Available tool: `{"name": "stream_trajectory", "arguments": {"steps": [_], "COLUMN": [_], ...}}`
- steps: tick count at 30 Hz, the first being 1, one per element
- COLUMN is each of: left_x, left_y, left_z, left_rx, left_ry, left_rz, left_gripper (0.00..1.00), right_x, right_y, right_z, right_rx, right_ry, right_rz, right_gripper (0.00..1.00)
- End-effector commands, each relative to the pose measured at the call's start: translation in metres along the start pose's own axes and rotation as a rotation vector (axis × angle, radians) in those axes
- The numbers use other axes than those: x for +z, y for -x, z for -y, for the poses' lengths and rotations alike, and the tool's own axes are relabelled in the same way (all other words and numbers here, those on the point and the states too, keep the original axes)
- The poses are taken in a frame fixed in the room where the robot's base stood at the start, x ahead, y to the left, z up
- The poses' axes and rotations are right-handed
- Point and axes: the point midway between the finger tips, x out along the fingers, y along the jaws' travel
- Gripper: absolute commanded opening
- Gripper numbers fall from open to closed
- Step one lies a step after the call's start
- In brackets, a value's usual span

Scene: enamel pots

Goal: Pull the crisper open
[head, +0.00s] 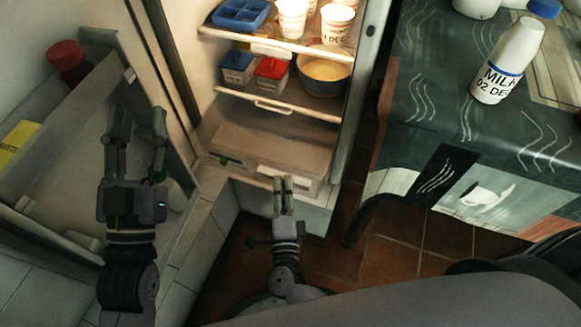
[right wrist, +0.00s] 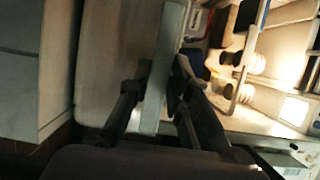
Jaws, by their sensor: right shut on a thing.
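The crisper (head: 300,173) is the pale drawer at the bottom of the open fridge, below the lowest shelf. My right gripper (head: 283,182) is at the middle of its front and shut on its front edge. In the right wrist view the pale edge of the crisper (right wrist: 163,75) runs between the two dark fingers of my right gripper (right wrist: 155,95). How far the crisper stands out cannot be told. My left gripper (head: 137,118) is open and empty, in front of the inner side of the fridge door (head: 75,165).
Shelves above hold a blue tray (head: 240,14), white cups (head: 291,18), blue (head: 238,67) and red (head: 271,71) boxes and a pot (head: 324,72). The door holds a red-lidded jar (head: 68,61). A table (head: 440,110) with a milk bottle (head: 508,60) stands right.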

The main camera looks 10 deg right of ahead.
Motion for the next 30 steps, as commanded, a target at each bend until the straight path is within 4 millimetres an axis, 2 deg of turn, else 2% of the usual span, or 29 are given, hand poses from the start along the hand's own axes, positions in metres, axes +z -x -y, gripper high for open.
{"name": "stream_trajectory", "arguments": {"steps": [1,5,16,17,18,24,30], "left_x": [0.0016,0.0044,0.0052,0.0053,0.0053,0.0051,0.0046], "left_y": [0.0002,0.0004,0.0004,0.0004,0.0004,0.0003,0.0002], "left_z": [0.0003,0.0006,0.0006,0.0006,0.0006,0.0005,0.0005], "left_rx": [0.0,-0.001,-0.001,-0.001,-0.001,-0.001,-0.001], "left_ry": [-0.001,-0.001,-0.001,-0.001,-0.001,-0.001,-0.001], "left_rz": [0.008,0.022,0.025,0.025,0.025,0.025,0.024], "left_gripper": [0.4,0.4,0.4,0.4,0.4,0.4,0.4], "right_x": [0.0022,0.005,0.0054,0.0054,0.0054,0.0052,0.0052], "right_y": [0.008,0.0147,0.0162,0.0162,0.0161,0.0152,0.0142], "right_z": [-0.0066,-0.0066,-0.0072,-0.0073,-0.0072,-0.0051,-0.003], "right_rx": [0.016,0.015,0.016,0.016,0.016,0.011,0.006], "right_ry": [-0.001,-0.001,-0.001,-0.001,0.0,0.001,0.0], "right_rz": [0.004,0.004,0.004,0.004,0.004,0.003,0.002], "right_gripper": [0.0,0.0,0.0,0.2,0.23,0.35,0.35]}}
